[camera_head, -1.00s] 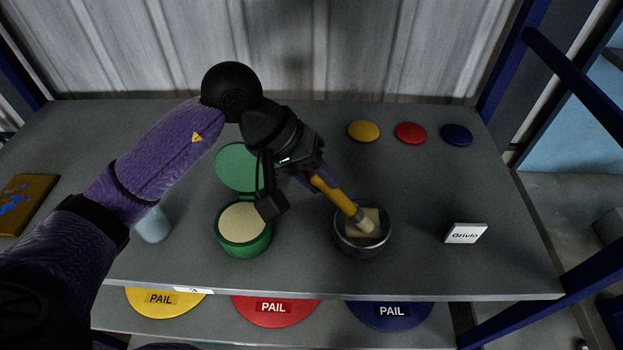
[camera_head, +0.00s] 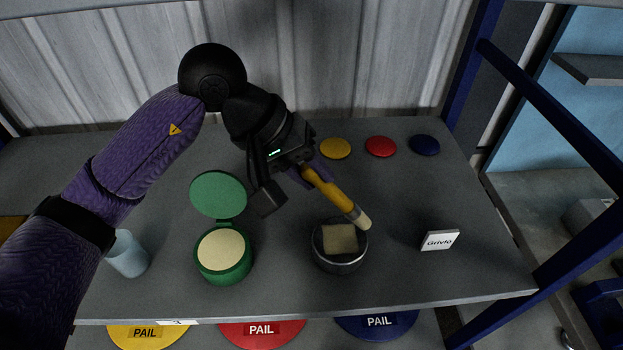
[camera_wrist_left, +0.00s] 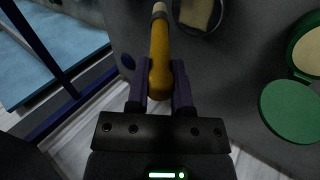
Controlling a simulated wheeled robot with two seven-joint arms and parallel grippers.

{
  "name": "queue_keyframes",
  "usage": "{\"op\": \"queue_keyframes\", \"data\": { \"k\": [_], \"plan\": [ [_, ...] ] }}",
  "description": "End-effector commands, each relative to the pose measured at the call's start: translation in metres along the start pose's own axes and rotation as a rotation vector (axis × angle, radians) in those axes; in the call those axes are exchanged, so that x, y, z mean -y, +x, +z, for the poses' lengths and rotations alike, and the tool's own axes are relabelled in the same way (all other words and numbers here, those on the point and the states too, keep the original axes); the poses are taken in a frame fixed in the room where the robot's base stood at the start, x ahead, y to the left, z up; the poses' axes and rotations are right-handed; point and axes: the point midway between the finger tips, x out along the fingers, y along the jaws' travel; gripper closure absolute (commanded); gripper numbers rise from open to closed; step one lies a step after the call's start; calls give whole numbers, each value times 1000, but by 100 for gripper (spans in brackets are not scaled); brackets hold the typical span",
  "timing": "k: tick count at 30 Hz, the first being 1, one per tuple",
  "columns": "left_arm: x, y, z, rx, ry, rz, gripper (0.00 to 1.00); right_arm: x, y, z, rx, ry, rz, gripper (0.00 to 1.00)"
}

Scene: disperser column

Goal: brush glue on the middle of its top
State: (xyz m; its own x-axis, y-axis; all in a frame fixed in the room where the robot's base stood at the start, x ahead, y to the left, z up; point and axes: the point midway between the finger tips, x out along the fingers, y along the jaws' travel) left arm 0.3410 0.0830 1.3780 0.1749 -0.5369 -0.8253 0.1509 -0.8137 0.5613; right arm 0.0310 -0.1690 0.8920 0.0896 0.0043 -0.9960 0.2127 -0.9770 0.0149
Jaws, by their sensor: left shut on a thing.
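My left gripper (camera_head: 310,174) is shut on the yellow handle of a brush (camera_head: 335,196). The brush slants down to the right, its pale tip just behind and right of the beige square, by the rim of a round dark metal container (camera_head: 340,266). I cannot tell whether the tip touches the rim. The beige square (camera_head: 341,239) lies in the container's top. A green pot (camera_head: 224,268) full of cream-coloured stuff stands left, its lid (camera_head: 218,194) open. In the left wrist view the brush (camera_wrist_left: 159,60) is between the fingers (camera_wrist_left: 163,85). My right gripper is not in view.
A pale blue cup (camera_head: 128,256) stands at the left. A white sign reading "Grivlo" (camera_head: 440,241) stands at the right. Yellow (camera_head: 335,148), red (camera_head: 381,146) and blue (camera_head: 425,145) discs lie at the back. Labelled pails (camera_head: 261,333) are below the grey shelf's front edge.

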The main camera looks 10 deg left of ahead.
Motion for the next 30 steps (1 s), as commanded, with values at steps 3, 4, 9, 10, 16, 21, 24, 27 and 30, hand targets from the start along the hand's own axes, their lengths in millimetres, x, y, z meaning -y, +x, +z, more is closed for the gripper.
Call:
{"op": "queue_keyframes", "data": {
  "k": [3, 4, 9, 10, 16, 21, 24, 27, 30],
  "plan": [
    [-2, -3, 0, 1, 0, 0, 100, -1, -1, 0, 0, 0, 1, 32],
    [-2, -2, 0, 1, 0, 0, 100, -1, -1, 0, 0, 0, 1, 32],
    [-2, -2, 0, 1, 0, 0, 100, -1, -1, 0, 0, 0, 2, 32],
    [-2, -3, 0, 1, 0, 0, 100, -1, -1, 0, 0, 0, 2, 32],
    [-14, -21, -2, -1, 1, 0, 100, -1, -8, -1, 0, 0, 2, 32],
    [-19, -28, -2, 0, 0, 0, 100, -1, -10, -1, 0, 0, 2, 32],
    [-18, -27, -2, 1, 0, 0, 100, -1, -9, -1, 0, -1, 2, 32],
    [-18, -27, -2, 1, 0, 0, 100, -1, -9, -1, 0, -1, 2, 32],
    [-18, -27, -2, 1, 0, 0, 100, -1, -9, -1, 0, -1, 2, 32]
  ]
}}
